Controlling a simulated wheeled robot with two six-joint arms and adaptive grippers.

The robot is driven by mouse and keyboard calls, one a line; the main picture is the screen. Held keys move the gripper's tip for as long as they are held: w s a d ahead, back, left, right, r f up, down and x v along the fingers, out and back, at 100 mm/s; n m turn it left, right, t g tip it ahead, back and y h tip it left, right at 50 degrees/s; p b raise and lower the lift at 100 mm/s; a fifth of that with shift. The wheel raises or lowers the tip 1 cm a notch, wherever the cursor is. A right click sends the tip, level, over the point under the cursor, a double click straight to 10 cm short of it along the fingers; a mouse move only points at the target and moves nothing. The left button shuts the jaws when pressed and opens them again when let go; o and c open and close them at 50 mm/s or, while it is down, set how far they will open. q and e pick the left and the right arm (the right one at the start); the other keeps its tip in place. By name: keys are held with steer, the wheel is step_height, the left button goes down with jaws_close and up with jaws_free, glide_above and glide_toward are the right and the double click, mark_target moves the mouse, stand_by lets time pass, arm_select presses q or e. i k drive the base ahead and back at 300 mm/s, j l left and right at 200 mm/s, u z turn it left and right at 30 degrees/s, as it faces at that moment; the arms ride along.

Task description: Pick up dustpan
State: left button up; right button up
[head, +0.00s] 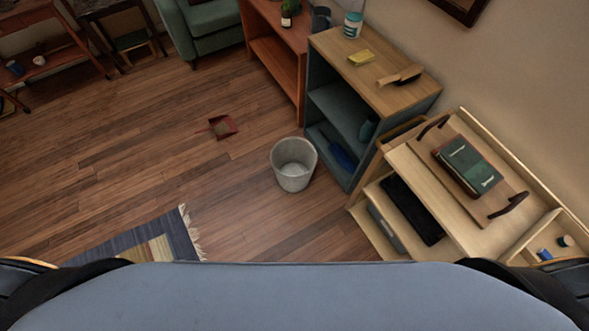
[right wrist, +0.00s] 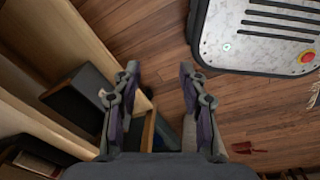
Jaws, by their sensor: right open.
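A small dark red dustpan (head: 222,126) lies on the wooden floor, left of and beyond a pale waste bin (head: 293,164). Its short handle points left. A small red shape that looks like the same dustpan (right wrist: 246,148) shows at the lower right of the right wrist view, well apart from my gripper. My right gripper (right wrist: 160,70) is open and empty, with bare floor between its fingertips. My left gripper is not in view.
A blue-grey shelf with a wooden top (head: 385,88) stands right of the bin, holding a brush (head: 402,76) and a yellow item (head: 361,58). A wooden cart (head: 405,165) carries a tray with a book (head: 467,166). A fringed rug (head: 140,240) lies left. Floor around the dustpan is clear.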

mark_target(223, 126)
steer(key=i+j+z, duration=0.1)
steer(key=i+j, duration=0.2)
steer(key=i+j+z, duration=0.1)
steer(key=i+j, duration=0.2)
steer(key=j, duration=0.25)
steer(key=i+j+z, duration=0.1)
steer(key=i+j, duration=0.15)
steer(key=j, duration=0.15)
steer(key=i+j, duration=0.25)
steer(key=j, duration=0.25)
steer(key=i+j+z, duration=0.15)
steer(key=j, duration=0.3)
steer(key=i+j+z, duration=0.1)
steer(key=i+j, duration=0.25)
steer(key=j, duration=0.15)
steer(key=i+j+z, duration=0.1)
steer(key=j, duration=0.4)
steer(key=i+j+z, duration=0.1)
steer(key=i+j, duration=0.2)
steer(key=j, duration=0.25)
